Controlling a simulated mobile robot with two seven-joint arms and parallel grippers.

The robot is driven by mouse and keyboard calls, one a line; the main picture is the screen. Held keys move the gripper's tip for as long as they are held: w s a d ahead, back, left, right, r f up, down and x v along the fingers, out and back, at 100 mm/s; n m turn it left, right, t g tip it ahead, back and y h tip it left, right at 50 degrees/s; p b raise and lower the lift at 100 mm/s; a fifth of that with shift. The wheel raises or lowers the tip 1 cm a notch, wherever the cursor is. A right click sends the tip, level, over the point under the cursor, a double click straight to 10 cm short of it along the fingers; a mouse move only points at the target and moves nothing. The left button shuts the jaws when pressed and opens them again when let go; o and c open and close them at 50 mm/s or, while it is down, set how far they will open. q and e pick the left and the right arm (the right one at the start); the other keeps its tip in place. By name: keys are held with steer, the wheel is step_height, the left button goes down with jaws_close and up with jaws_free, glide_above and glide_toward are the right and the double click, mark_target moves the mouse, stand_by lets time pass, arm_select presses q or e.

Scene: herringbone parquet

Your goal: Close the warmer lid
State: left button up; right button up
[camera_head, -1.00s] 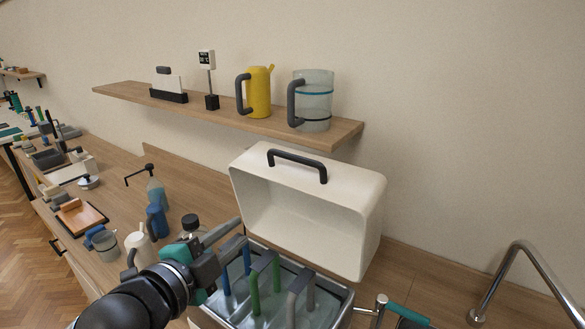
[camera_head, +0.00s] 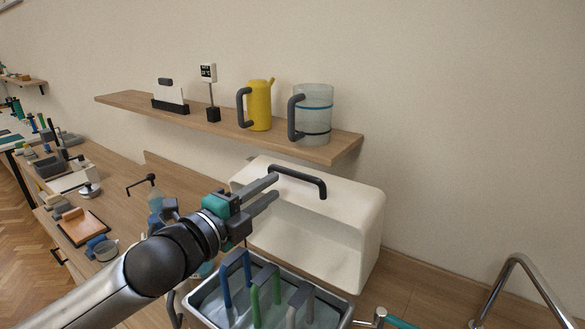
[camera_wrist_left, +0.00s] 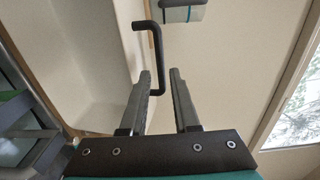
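The white warmer lid (camera_head: 345,240) stands raised behind the metal warmer basin (camera_head: 338,300), its hollow side facing forward. Its dark bar handle (camera_head: 300,177) is on the upper face. My left gripper (camera_head: 275,189) is open, its two fingers pointing right, close to the left end of the handle. In the left wrist view, the handle (camera_wrist_left: 155,45) hangs between and beyond the open fingers (camera_wrist_left: 159,78); I cannot tell whether they touch it. My arm hides part of the lid's left side. My right gripper is not in view.
Blue, green and grey handles (camera_head: 254,303) stand up from the basin. A shelf (camera_head: 210,125) above holds a yellow jug (camera_head: 259,105) and a clear pitcher (camera_head: 316,115). A metal faucet (camera_head: 540,285) is at right. Counter items, including a brown board (camera_head: 82,228), lie at left.

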mark_target(290, 175)
arm_select(q)
steer(key=p+x, duration=0.1)
steer(key=x, duration=0.7)
jaws_close()
stand_by(1.5)
